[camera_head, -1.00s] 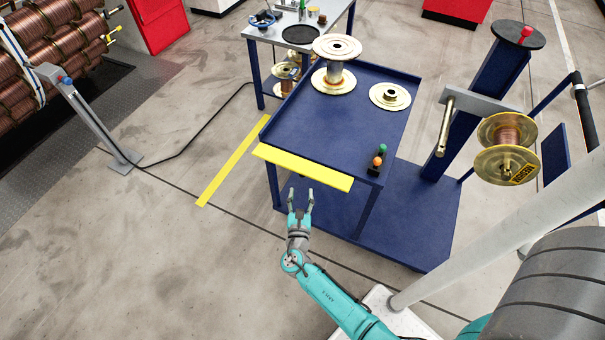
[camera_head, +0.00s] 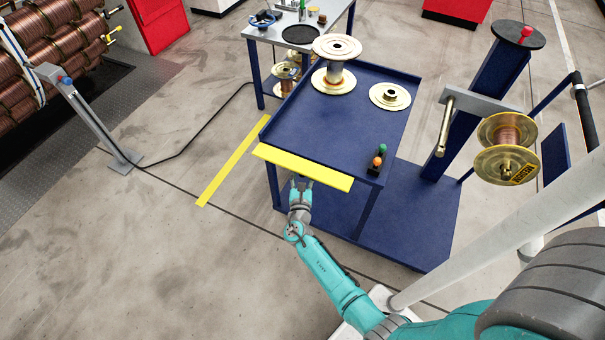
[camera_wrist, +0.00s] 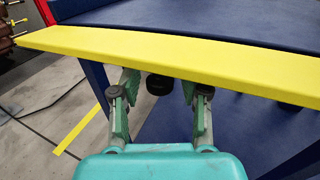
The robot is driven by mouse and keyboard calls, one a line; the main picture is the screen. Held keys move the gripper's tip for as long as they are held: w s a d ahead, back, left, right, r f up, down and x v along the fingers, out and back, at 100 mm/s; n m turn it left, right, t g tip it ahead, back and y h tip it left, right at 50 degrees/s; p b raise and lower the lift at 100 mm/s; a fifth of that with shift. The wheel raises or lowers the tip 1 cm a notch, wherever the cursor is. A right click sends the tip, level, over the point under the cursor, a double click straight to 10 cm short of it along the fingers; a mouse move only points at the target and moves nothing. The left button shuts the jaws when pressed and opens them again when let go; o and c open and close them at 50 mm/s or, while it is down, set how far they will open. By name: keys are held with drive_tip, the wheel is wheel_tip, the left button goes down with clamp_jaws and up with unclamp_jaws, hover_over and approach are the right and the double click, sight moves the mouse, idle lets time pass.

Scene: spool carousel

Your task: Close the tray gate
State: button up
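The yellow tray gate (camera_head: 302,168) is a flat bar along the near edge of the blue tray table (camera_head: 330,125). It spans almost the whole width of the wrist view (camera_wrist: 190,58), sloping slightly down to the right. My gripper (camera_head: 300,183) is just below and in front of the gate's middle. In the wrist view its two fingers (camera_wrist: 160,88) stand apart with nothing held between them. Their tips pass out of sight at the gate's lower edge; whether they touch it I cannot tell.
A gold-flanged spool (camera_head: 335,65) and a gold flanged disc (camera_head: 390,96) are on the table's far part. An orange and green button box (camera_head: 377,163) sits near the right front corner. A spool stand with a copper spool (camera_head: 507,148) is at right.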

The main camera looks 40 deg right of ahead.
sight(301, 168)
clamp_jaws()
drive_tip(key=shift+r+y, duration=0.2)
drive_tip(key=shift+y, duration=0.1)
drive_tip(key=shift+s+a+r+m+g+y, duration=0.1)
drive_tip(key=shift+a+r+m+g+y, duration=0.2)
drive_tip(key=shift+r+m+g+y, duration=0.7)
drive_tip(key=shift+r+g+y, duration=0.35)
drive_tip(key=shift+y, duration=0.45)
drive_tip(key=shift+r+m+g+y, duration=0.1)
drive_tip(key=shift+r+g+y, duration=0.2)
drive_tip(key=shift+g+y, duration=0.45)
drive_tip(key=r+y, duration=0.1)
drive_tip(key=y, duration=0.1)
drive_tip(key=d+r+m+g+y, duration=0.1)
drive_tip(key=y, duration=0.1)
drive_tip(key=shift+r+g+y, duration=0.15)
drive_tip(key=shift+g+y, duration=0.1)
drive_tip(key=shift+g, duration=0.05)
drive_tip(key=shift+w+d+r+m+g+y, duration=0.15)
drive_tip(key=shift+d+r+g+y, duration=0.1)
drive_tip(key=shift+y, duration=0.4)
drive_tip(key=shift+w+d+r+m+g+y, duration=0.1)
drive_tip(key=shift+r+m+g+y, duration=0.15)
drive_tip(key=shift+y, duration=0.45)
drive_tip(key=shift+w+d+r+m+g+y, duration=0.1)
drive_tip(key=shift+w+d+r+g+y, duration=0.15)
drive_tip(key=shift+y, duration=0.4)
drive_tip(key=shift+s+f, duration=0.1)
